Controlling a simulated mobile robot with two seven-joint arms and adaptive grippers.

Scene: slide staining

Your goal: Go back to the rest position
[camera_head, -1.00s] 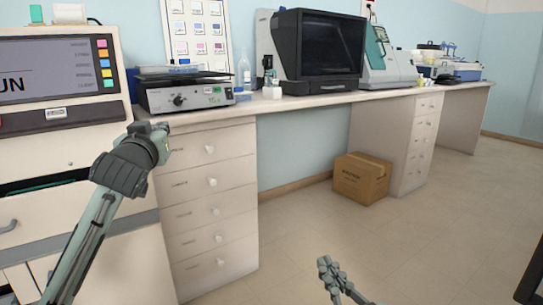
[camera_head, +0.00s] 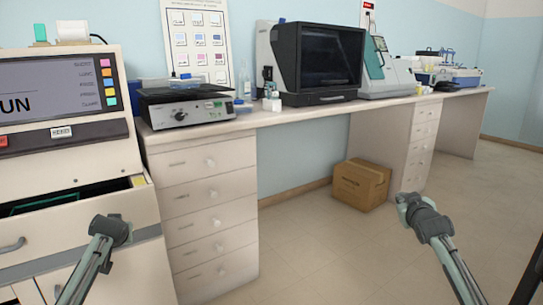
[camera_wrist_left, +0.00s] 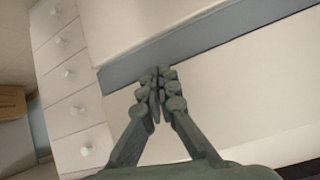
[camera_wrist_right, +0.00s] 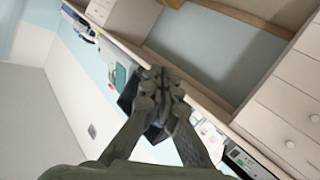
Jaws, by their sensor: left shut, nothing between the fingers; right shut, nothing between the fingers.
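My right gripper (camera_head: 407,203) is at the right in the head view, over the open floor in front of the bench. Its fingers meet at the tips with nothing between them in the right wrist view (camera_wrist_right: 157,76). My left arm comes in at the lower left of the head view, in front of the cream machine; its fingers cannot be made out there. In the left wrist view my left gripper (camera_wrist_left: 160,75) is shut and empty, with the cream machine front behind it.
The cream machine (camera_head: 100,160) with a screen stands at the left. Beside it, a long bench (camera_head: 300,108) with drawers (camera_head: 210,190) carries several devices. A cardboard box (camera_head: 361,185) sits on the floor under the bench. The floor (camera_head: 310,255) between my arms is clear.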

